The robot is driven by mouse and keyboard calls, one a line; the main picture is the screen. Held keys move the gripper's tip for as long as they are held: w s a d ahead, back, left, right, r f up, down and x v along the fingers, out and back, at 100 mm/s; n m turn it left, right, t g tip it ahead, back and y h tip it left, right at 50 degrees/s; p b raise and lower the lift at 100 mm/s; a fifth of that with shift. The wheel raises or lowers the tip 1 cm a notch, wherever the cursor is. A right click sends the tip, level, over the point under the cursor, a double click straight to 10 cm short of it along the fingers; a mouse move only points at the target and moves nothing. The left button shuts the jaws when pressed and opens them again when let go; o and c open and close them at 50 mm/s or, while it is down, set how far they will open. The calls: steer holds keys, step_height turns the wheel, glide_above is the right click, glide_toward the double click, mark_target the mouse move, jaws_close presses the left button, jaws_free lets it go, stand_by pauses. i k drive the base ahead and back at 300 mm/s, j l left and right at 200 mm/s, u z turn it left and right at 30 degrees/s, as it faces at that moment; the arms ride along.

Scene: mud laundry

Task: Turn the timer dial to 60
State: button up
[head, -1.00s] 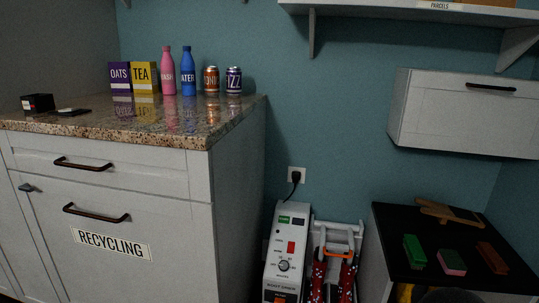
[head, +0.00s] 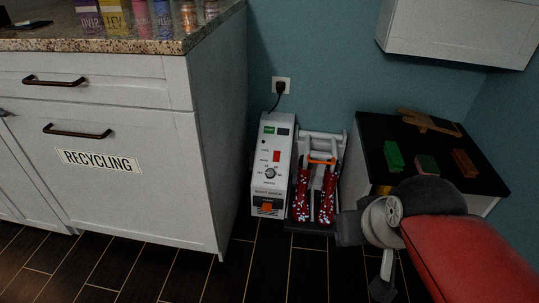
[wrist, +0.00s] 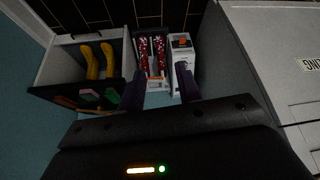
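The timer dial (head: 270,172) is a small round knob with a pale face on the sloped front panel of the white boot dryer (head: 260,150). Its printed marks are too small to read, and I cannot tell where it points. In the wrist view, which is upside down, the boot dryer (wrist: 181,54) is partly covered by one finger, and the dial cannot be made out. My gripper (wrist: 158,76) has its two dark fingers wide apart with nothing between them, and it is apart from the dial. In the head view my arm enters at lower right; its fingers are not clear there.
A rack with red spotted boots (head: 314,196) stands right of the panel. A black-topped cabinet (head: 375,127) with brushes is further right, yellow boots (wrist: 98,62) inside. The white recycling cabinet (head: 130,190) is close on the left. Dark floor (head: 240,270) in front is free.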

mark_target(270, 173)
steer(key=i+l+u, duration=0.1)
steer(key=l, duration=0.25)
steer(key=i+l+u, duration=0.1)
steer(key=l, duration=0.3)
steer(key=i+l+u, duration=0.1)
steer(key=l, duration=0.3)
steer(key=i, duration=0.1)
